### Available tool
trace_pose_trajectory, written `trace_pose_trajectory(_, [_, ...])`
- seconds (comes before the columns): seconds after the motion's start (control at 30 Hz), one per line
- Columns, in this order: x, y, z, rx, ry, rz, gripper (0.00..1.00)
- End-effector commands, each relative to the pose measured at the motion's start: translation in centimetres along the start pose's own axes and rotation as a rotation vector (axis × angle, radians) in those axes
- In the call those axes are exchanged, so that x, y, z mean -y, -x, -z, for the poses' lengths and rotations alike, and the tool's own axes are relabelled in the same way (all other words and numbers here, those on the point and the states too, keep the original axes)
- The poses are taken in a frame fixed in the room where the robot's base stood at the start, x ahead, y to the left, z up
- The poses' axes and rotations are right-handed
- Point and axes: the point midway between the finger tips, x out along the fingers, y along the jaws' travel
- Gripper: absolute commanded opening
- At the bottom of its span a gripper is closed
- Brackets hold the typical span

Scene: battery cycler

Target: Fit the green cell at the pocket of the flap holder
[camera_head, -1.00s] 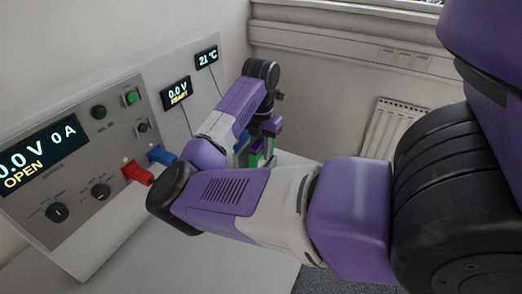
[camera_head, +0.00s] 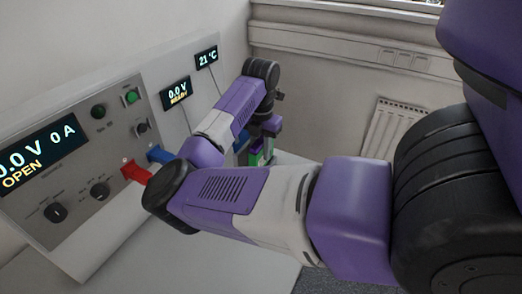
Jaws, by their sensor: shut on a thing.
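My arm reaches over the bench to its far end, and my gripper (camera_head: 266,137) points down there, small and partly hidden by my own arm. It is shut on the green cell (camera_head: 257,158), which shows as a small bright green patch just below the jaws. Blue and green parts, seemingly of the flap holder, show beside and below it, mostly hidden behind my forearm. The pocket cannot be made out, nor whether the cell touches or sits in it.
A grey cycler panel (camera_head: 85,185) with knobs stands at the left, its display reading 0.0 V, 0 A, OPEN. A red connector (camera_head: 135,173) and a blue connector (camera_head: 160,154) stick out of it. The white bench (camera_head: 180,262) is clear in front. A radiator (camera_head: 385,127) is on the wall.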

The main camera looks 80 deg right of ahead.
Motion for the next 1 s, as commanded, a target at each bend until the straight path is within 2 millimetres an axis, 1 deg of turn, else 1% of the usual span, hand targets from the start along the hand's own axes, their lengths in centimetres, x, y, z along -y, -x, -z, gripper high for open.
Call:
trace_pose_trajectory(0.47, [0.0,0.0,0.0,0.001,-0.001,-0.001,0.0])
trace_pose_trajectory(1.0, [-0.1,-0.9,0.0,0.001,0.0,-0.001,0.0])
